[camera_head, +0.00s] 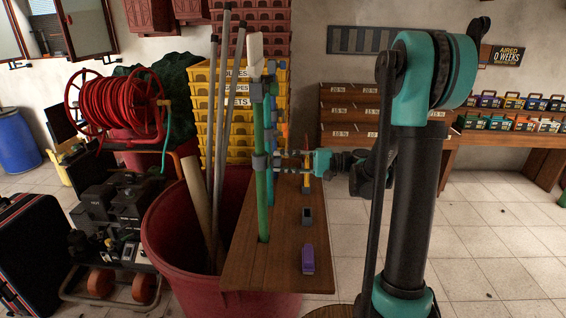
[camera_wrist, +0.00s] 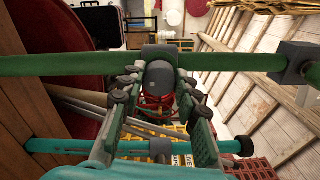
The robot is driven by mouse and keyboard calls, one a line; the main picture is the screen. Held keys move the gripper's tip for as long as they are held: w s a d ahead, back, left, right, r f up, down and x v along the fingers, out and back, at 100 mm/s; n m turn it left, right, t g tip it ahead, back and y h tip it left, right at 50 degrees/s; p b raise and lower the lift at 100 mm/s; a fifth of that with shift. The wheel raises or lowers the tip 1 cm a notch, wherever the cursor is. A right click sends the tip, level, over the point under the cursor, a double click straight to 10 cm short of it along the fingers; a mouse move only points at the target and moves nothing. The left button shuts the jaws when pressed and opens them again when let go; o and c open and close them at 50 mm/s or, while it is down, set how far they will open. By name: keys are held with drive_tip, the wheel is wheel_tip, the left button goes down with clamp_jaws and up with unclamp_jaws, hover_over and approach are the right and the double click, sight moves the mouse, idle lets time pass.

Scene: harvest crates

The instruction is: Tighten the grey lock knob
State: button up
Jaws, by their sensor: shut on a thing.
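A green pole (camera_head: 262,210) stands upright on a brown wooden board (camera_head: 248,275). A grey collar (camera_head: 259,163) is around it at mid height; in the wrist view the collar (camera_wrist: 160,51) sits on the pole (camera_wrist: 60,64), which runs across the picture. The grey lock knob (camera_wrist: 159,75) projects from the collar towards my wrist. My gripper (camera_wrist: 158,84) is shut on the knob, with one finger on each side. In the head view my gripper (camera_head: 280,163) reaches in from the right, and its fingers largely hide the knob.
A teal pole (camera_wrist: 70,146) runs parallel and close to the green one. A red tub (camera_head: 180,235) with poles stands left; yellow crates (camera_head: 205,130) are stacked behind.

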idle(0.4)
drive_tip(key=o, duration=1.2)
drive_tip(key=shift+d, duration=0.1)
drive_tip(key=d, duration=1.1)
drive_tip(key=shift+s+d, duration=0.2)
drive_tip(key=shift+d, duration=0.2)
